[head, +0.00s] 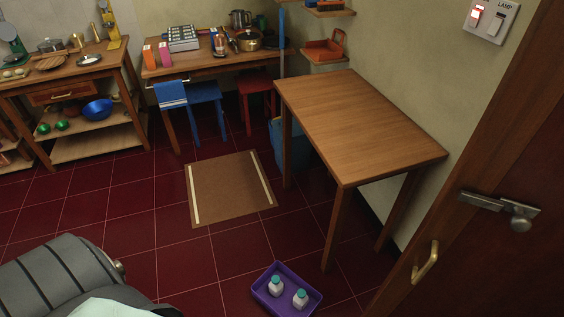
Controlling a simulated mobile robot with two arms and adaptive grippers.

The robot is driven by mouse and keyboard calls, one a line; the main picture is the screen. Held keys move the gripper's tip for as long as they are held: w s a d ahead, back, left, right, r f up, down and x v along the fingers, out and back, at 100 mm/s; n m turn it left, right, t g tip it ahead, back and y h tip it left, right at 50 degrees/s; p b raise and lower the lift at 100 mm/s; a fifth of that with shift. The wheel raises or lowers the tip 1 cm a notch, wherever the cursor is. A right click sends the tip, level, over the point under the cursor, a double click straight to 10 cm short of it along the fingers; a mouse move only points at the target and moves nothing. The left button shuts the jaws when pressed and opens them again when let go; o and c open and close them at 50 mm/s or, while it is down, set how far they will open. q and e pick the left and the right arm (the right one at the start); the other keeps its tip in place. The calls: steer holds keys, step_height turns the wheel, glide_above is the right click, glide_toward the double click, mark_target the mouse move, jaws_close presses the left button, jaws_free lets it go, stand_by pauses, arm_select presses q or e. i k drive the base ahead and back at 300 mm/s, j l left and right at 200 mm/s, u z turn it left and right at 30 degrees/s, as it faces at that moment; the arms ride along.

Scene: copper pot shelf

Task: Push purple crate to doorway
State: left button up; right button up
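A purple crate (260,290) sits on the dark red tiled floor at the bottom of the head view. It is a low open tray holding two white bottles (287,292) with teal caps. A brown door (500,235) with a brass handle (425,262) and a metal latch (500,208) stands at the right edge, to the right of the crate. Whether it stands open or shut I cannot tell. Neither of my grippers is in view.
A wooden table (360,125) stands just behind the crate, its front leg close by. A brown mat (228,188) with white side stripes lies further back. A grey padded seat (65,275) fills the lower left. Tiles between seat and crate are clear.

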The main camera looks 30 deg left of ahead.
mark_target(281, 307)
steer(key=k+j, duration=0.25)
steer(key=k+j+u, duration=0.15)
steer(key=j, duration=0.35)
steer(key=k+j, duration=0.3)
steer(key=j+u, duration=0.05)
steer(key=j, duration=0.05)
